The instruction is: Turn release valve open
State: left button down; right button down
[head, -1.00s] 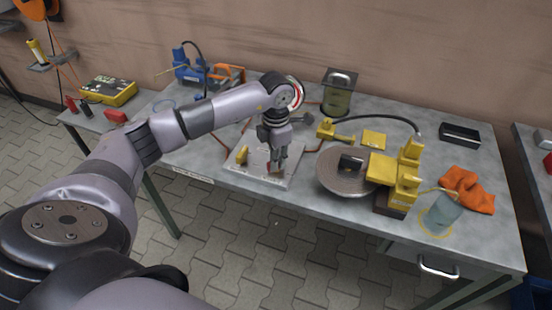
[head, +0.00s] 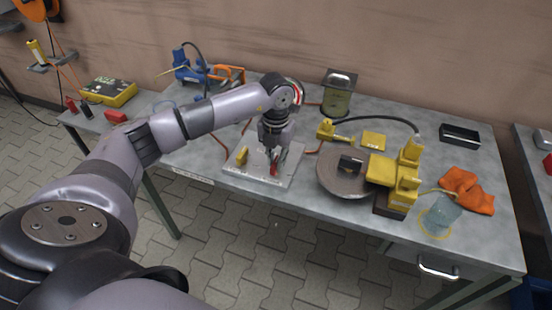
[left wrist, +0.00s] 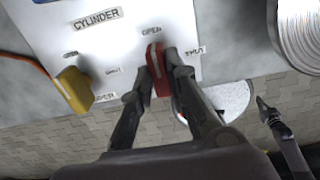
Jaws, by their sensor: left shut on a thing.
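A red valve handle (left wrist: 160,75) stands on the pale panel (left wrist: 40,25); in the left wrist view it points toward an OPEN label, with a SHUT label to its right. My left gripper (head: 270,155) is shut on this handle, with a finger on either side of it in the left wrist view (left wrist: 160,65). In the head view the red handle (head: 274,162) shows between the fingertips, partly hidden. A yellow handle (left wrist: 76,91) sits to the left on the same panel, clear of the fingers.
A round disc (head: 338,181) and a yellow caliper-like unit (head: 404,178) stand right of the panel. A yellow piece with a black hose (head: 327,128), a lidded canister (head: 338,100) and an orange cloth (head: 468,192) are also on the bench.

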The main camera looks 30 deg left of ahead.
pick_arm(q)
jog(key=shift+r+n, duration=0.1)
jog(key=shift+n, duration=0.2)
jog(key=c, duration=1.6)
grip_release()
jog(key=shift+o, duration=0.2)
notch_tip(320, 180, up, 12)
